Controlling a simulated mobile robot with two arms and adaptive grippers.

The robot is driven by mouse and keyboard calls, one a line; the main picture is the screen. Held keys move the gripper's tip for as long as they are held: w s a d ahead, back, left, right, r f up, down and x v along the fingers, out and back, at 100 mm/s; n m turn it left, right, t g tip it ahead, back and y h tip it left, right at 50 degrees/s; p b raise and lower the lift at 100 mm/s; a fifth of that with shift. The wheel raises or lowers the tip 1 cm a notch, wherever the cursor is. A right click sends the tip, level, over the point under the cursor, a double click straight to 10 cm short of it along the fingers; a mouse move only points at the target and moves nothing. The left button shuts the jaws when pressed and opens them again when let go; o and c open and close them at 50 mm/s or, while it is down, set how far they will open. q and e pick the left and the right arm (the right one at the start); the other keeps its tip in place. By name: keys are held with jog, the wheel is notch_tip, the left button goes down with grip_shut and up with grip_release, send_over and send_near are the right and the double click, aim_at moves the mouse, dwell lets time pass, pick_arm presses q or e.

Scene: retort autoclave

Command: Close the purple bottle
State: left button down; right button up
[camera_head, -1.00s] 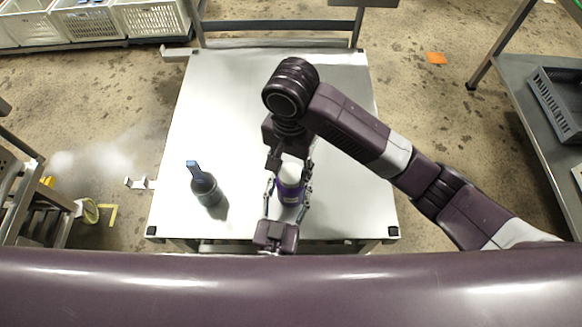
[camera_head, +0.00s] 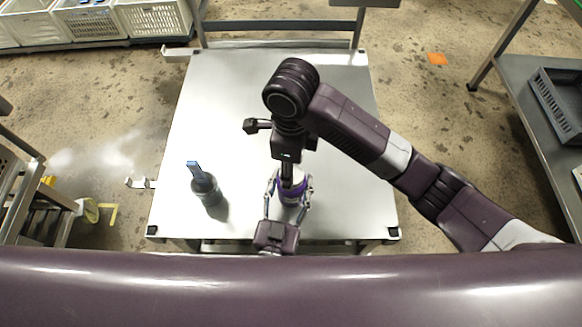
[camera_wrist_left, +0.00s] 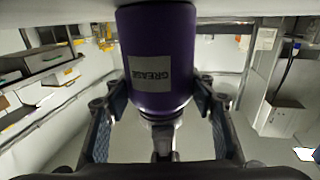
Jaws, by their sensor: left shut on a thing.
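A purple bottle (camera_head: 294,198) stands near the front edge of the white table. My left gripper (camera_head: 290,186) is shut around its sides from the front. In the left wrist view the purple bottle (camera_wrist_left: 158,50) carries a "GREASE" label and appears upside down between the fingers of my left gripper (camera_wrist_left: 160,108). My right arm comes in from the right, and my right gripper (camera_head: 288,176) is directly over the bottle top. It hides most of the top, so I cannot tell whether a cap is in its fingers or seated on the bottle.
A dark bottle with a blue top (camera_head: 205,188) stands on the table (camera_head: 230,110) at the left. The table's back half is clear. A grey shelf (camera_head: 525,90) with a dark crate (camera_head: 560,100) is at the right. White crates (camera_head: 150,20) are at the back left.

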jog(key=o, duration=0.8)
jog(key=shift+c, duration=0.5)
